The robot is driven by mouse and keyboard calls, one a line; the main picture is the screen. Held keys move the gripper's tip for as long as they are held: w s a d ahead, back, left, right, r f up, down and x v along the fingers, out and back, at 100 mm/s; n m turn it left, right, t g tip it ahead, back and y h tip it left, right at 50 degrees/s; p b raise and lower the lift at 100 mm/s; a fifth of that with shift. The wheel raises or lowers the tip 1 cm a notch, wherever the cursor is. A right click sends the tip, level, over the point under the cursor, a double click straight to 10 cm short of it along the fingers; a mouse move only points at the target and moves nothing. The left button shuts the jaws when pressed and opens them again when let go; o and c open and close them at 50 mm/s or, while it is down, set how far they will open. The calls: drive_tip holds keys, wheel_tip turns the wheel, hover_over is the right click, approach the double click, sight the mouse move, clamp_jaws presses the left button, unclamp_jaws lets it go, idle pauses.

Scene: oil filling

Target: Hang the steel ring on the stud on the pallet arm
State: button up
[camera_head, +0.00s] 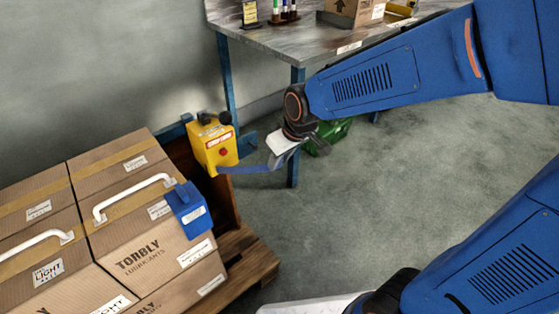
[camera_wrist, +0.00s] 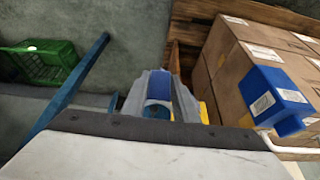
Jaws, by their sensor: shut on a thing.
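My gripper (camera_head: 277,160) is left of the table leg, just right of a yellow box (camera_head: 214,146) with a red button. In the wrist view, the grey fingers (camera_wrist: 160,95) are closed around a blue and pale thing (camera_wrist: 158,106), partly hidden by them. I cannot tell whether it is the steel ring. A thin blue strip (camera_head: 245,170) runs between my gripper and the yellow box's lower edge. The yellow box shows only as a sliver in the wrist view (camera_wrist: 205,112). I cannot make out the stud.
Cartons (camera_head: 150,240) with white handles stand on a wooden pallet (camera_head: 246,255). A blue block (camera_head: 189,209) sits at their edge. A table (camera_head: 275,38) with blue legs stands behind. A green crate (camera_head: 329,137) is behind my wrist. Floor to the right is open.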

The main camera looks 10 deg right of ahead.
drive_tip(key=shift+s, duration=0.1)
idle(0.3)
drive_tip(key=s+d, duration=0.4)
drive_tip(key=s, duration=0.1)
drive_tip(key=shift+s, duration=0.3)
idle(1.0)
idle(0.5)
drive_tip(key=w+d+f+m+h, duration=0.1)
drive_tip(key=w+d+f+m, duration=0.15)
drive_tip(key=w+f, duration=0.55)
drive_tip(key=w+d+f+m+h, duration=0.1)
drive_tip(key=w+d+f, duration=0.2)
drive_tip(key=w+f, duration=0.5)
drive_tip(key=w+d+f+m, duration=0.1)
drive_tip(key=w+d+f, duration=0.4)
drive_tip(key=f, duration=0.5)
drive_tip(key=w+d+f+m, duration=0.2)
drive_tip(key=w+d+f, duration=0.4)
drive_tip(key=f, duration=0.3)
drive_tip(key=shift+w+d+f+t+h, duration=0.3)
drive_tip(key=shift+d+f+t, duration=0.1)
drive_tip(key=shift+d, duration=0.5)
